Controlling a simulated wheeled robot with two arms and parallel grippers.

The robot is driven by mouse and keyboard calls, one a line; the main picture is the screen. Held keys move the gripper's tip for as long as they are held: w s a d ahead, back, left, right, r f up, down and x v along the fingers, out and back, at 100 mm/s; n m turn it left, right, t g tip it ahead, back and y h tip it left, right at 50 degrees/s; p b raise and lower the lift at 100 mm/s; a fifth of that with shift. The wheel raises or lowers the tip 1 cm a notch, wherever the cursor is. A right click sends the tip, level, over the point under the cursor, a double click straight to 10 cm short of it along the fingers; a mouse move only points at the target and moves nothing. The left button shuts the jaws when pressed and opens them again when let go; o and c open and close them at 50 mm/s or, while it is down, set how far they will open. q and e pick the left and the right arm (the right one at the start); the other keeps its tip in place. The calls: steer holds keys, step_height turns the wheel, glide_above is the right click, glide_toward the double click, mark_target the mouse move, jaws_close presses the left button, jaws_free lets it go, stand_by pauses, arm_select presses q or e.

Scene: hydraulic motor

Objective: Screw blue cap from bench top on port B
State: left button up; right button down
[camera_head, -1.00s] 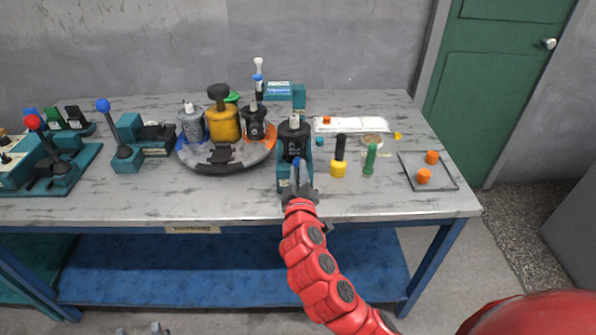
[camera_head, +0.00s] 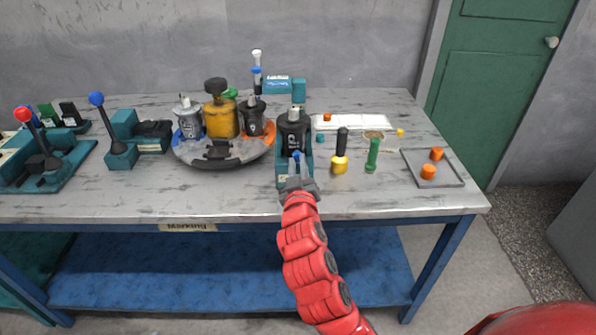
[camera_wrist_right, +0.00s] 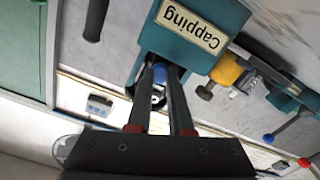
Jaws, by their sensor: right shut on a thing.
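The blue cap (camera_head: 297,156) is held between the fingertips of my right gripper (camera_head: 299,172), in front of the black motor (camera_head: 293,132) in the teal capping stand (camera_head: 282,170). In the right wrist view the blue cap (camera_wrist_right: 160,74) sits between the two fingers of my right gripper (camera_wrist_right: 161,90), close to a round metallic part just behind it. I cannot tell whether the cap touches the port, and no port letter is readable. My left gripper is not in view.
A round tray (camera_head: 222,160) with several motors stands to the left. Yellow (camera_head: 340,162) and green (camera_head: 373,155) tools stand to the right, near a grey tray (camera_head: 447,180) holding orange caps. A "Capping" label (camera_wrist_right: 188,25) shows in the wrist view.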

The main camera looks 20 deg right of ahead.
steer(key=shift+f+m+b, duration=0.25)
steer(key=shift+m+b, duration=0.25)
steer(key=shift+b, duration=0.05)
steer(key=shift+r+m, duration=0.15)
steer(key=shift+m, duration=0.15)
steer(key=m+b, duration=0.1)
steer(key=b, duration=0.1)
steer(key=shift+b, duration=0.4)
steer(key=m+b, duration=0.3)
steer(key=b, duration=0.1)
steer(key=shift+w+m, duration=0.1)
steer(key=shift+m, duration=0.2)
steer(key=c, duration=0.9)
jaws_free()
